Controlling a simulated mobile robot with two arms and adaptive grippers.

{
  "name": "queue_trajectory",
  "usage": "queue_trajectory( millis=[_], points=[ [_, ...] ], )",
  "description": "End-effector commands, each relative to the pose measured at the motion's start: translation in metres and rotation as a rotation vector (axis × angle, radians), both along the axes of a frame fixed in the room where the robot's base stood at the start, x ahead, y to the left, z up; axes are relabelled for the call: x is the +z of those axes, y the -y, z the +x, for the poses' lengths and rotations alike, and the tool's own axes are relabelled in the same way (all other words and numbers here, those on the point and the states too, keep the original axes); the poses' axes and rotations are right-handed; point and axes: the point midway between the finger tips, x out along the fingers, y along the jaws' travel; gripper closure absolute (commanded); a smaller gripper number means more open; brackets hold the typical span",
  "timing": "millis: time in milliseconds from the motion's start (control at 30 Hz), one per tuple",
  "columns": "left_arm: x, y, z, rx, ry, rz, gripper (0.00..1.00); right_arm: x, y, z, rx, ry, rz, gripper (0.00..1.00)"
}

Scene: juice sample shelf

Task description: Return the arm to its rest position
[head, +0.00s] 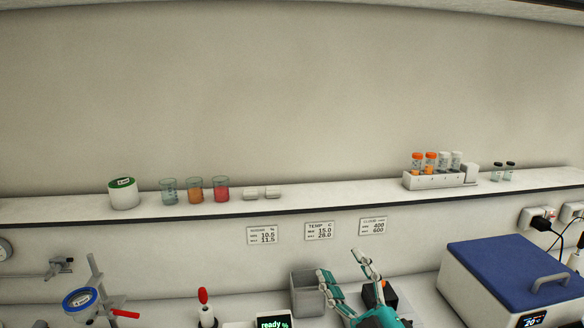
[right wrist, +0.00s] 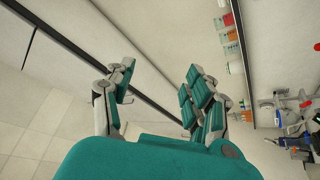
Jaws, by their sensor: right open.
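My right gripper (head: 341,262) is raised over the bench at the lower middle of the head view, below the shelf's front edge. Its teal and grey fingers are spread apart with nothing between them. In the right wrist view the two open fingers (right wrist: 160,70) also frame empty space, with the shelf and wall beyond. My left gripper is not in view.
The shelf (head: 330,194) holds a white jar (head: 123,193), several beakers (head: 194,190) and a tube rack (head: 433,181). Below stand a grey bin (head: 306,293), a blue-lidded device (head: 515,270) at right and a clamp stand (head: 99,284) at left.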

Motion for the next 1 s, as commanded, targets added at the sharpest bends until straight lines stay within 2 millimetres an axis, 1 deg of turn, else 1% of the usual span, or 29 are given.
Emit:
queue_trajectory(
  millis=[33, 67, 100, 167, 200, 267, 300, 367, 400, 500, 567, 600, 733, 867, 900, 1000],
  points=[
    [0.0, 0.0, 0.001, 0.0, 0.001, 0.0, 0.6, -0.031, 0.025, 0.0, -0.096, -0.147, 0.08, 0.45],
    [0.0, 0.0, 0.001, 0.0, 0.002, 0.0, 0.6, -0.049, 0.039, 0.0, -0.151, -0.233, 0.119, 0.45],
    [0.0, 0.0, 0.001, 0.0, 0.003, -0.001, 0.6, -0.075, 0.056, -0.004, -0.218, -0.348, 0.161, 0.45],
    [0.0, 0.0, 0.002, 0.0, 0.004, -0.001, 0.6, -0.113, 0.077, -0.016, -0.305, -0.516, 0.21, 0.45],
    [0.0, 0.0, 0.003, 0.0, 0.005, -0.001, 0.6, -0.14, 0.088, -0.028, -0.355, -0.629, 0.237, 0.45],
    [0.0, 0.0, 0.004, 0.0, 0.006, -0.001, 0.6, -0.178, 0.101, -0.051, -0.42, -0.796, 0.265, 0.45],
    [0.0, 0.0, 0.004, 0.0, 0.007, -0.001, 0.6, -0.199, 0.107, -0.067, -0.455, -0.897, 0.277, 0.45],
    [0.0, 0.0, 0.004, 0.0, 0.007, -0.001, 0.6, -0.228, 0.114, -0.093, -0.496, -1.039, 0.288, 0.45],
    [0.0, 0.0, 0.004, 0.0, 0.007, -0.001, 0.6, -0.243, 0.116, -0.109, -0.516, -1.119, 0.292, 0.45],
    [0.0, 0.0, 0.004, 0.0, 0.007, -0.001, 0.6, -0.271, 0.119, -0.147, -0.55, -1.288, 0.292, 0.45],
    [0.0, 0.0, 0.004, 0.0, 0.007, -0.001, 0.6, -0.283, 0.119, -0.167, -0.562, -1.375, 0.29, 0.45],
    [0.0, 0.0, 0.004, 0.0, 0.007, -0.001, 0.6, -0.29, 0.119, -0.181, -0.569, -1.43, 0.287, 0.45],
    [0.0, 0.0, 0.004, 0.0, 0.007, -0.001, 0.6, -0.307, 0.117, -0.222, -0.581, -1.59, 0.277, 0.45],
    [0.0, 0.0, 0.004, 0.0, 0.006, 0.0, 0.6, -0.318, 0.114, -0.261, -0.583, -1.732, 0.262, 0.45],
    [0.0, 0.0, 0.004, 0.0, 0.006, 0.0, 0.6, -0.321, 0.113, -0.273, -0.583, -1.776, 0.255, 0.45],
    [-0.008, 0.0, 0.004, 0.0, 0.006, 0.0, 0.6, -0.358, 0.112, -0.261, -0.586, -1.778, 0.25, 0.45]
  ],
)
